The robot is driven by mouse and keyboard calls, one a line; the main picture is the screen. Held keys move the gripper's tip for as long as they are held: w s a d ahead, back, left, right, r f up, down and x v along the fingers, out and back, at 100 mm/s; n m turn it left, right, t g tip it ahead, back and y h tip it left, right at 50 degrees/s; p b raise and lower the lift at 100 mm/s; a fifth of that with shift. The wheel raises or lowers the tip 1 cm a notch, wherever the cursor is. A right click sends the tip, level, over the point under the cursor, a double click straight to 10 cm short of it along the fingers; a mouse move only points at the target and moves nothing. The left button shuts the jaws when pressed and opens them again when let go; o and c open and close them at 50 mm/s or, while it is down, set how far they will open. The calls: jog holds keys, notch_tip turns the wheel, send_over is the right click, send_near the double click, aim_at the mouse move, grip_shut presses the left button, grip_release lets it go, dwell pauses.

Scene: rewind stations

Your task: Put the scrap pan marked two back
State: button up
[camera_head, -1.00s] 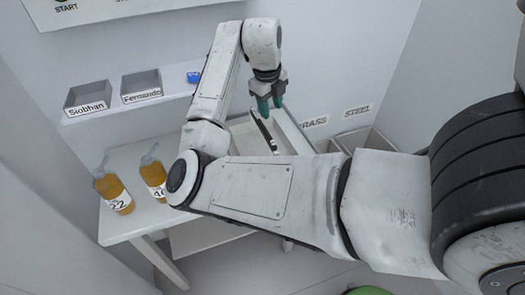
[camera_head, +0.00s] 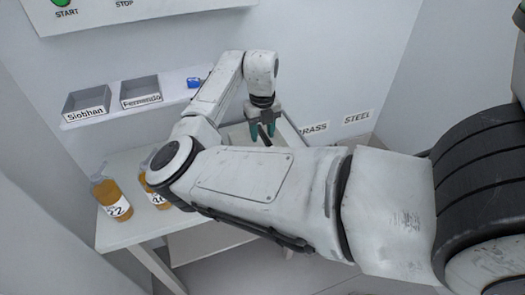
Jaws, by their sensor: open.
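No pan with a visible two shows in the head view, so I cannot tell which thing is the scrap pan marked two. My gripper (camera_head: 264,136) is at the upper middle, its teal fingertips apart and pointing down. A dark, slim piece shows at the fingers, and I cannot tell whether they touch it. Below and around the fingers is a pale, raised-edged surface (camera_head: 291,137), mostly hidden by my arm. Wall labels read STEEL (camera_head: 357,118) and, partly covered, what looks like BRASS (camera_head: 314,129).
A white table (camera_head: 125,232) holds two amber bottles, one marked 22 (camera_head: 113,198) and one (camera_head: 153,190) partly behind my arm. A wall shelf carries grey trays labelled Siobhan (camera_head: 87,102) and Fernando (camera_head: 140,91), plus a blue item (camera_head: 194,82). My arm hides much of the middle.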

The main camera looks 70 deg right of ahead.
jog(key=shift+d+f, duration=0.1)
jog(key=shift+f, duration=1.6)
grip_shut()
